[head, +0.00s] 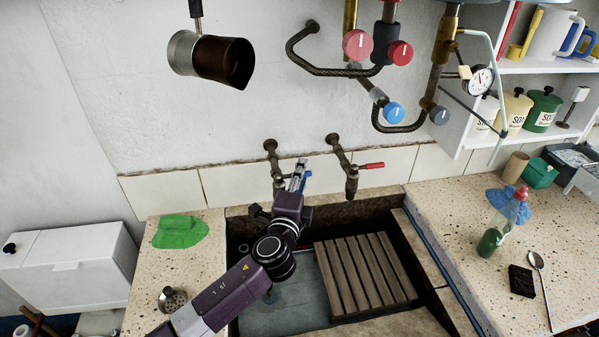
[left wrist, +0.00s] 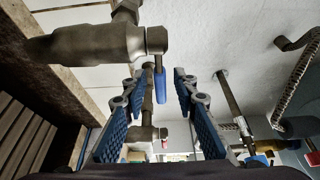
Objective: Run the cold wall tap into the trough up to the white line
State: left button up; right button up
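The cold wall tap (head: 273,160) is the left of two brass taps above the stone trough (head: 405,240). Its blue lever (head: 306,181) shows beside my left gripper (head: 298,176). In the left wrist view, the tap's brass body (left wrist: 95,45) is close, and the blue lever (left wrist: 160,84) hangs between the spread blue-padded fingers of the left gripper (left wrist: 158,95), with gaps on both sides. The gripper is open and holds nothing. I see no water stream; my arm hides part of the tap and trough. I cannot make out the white line. My right gripper is out of view.
A red-levered tap (head: 372,166) stands just right. A slatted wooden rack (head: 365,272) covers the trough's right part. Pipes and valves (head: 357,45) hang above.

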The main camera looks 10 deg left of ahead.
pick_arm(q)
jog(key=shift+s+r, duration=0.1)
jog(key=shift+s, duration=0.15)
jog(key=shift+c, duration=0.3)
jog(key=shift+w, duration=0.2)
grip_shut()
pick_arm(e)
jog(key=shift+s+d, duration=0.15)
pick_arm(q)
jog(key=shift+a, duration=0.1)
